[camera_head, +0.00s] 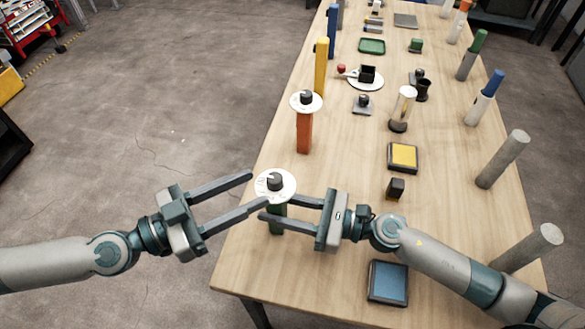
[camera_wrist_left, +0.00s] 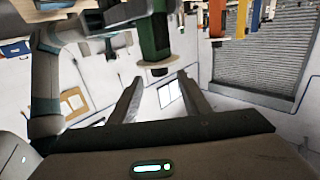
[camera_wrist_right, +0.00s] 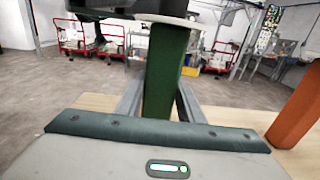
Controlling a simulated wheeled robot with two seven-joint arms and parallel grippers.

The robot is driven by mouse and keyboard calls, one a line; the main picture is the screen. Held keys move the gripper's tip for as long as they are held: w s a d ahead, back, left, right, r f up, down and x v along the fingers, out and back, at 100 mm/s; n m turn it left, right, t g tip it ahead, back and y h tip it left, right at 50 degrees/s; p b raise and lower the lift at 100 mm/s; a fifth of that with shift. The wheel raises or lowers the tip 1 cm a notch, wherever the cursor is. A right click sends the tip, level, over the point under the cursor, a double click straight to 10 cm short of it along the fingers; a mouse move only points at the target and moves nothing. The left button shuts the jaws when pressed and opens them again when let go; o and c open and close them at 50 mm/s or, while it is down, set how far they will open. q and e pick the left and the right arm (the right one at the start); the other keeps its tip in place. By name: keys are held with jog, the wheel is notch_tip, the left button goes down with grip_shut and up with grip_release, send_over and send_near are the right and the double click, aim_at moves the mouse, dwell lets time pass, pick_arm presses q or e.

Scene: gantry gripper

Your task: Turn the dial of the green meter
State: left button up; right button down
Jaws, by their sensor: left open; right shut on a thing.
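The green meter stands near the left edge of the table, with a green post (camera_head: 277,222), a round white plate (camera_head: 287,187) and a black dial (camera_head: 275,182) on top. My right gripper (camera_head: 267,207) is shut on the green post below the plate; the post (camera_wrist_right: 166,75) shows between its fingers in the right wrist view. My left gripper (camera_head: 258,190) is open and empty, just left of the dial. In the left wrist view the picture is upside down, and the dial (camera_wrist_left: 158,72) shows just beyond the open fingertips, apart from them.
An orange meter (camera_head: 304,132) with a similar plate and dial stands behind the green one, and a yellow post (camera_head: 321,66) farther back. A blue tray (camera_head: 388,282), a yellow tray (camera_head: 403,156) and grey cylinders (camera_head: 503,159) stand to the right. Open floor lies left of the table.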

aim_at(282, 176)
pick_arm(q)
jog(key=x, duration=1)
jog(key=shift+d, duration=0.1)
jog(key=c, duration=1.1)
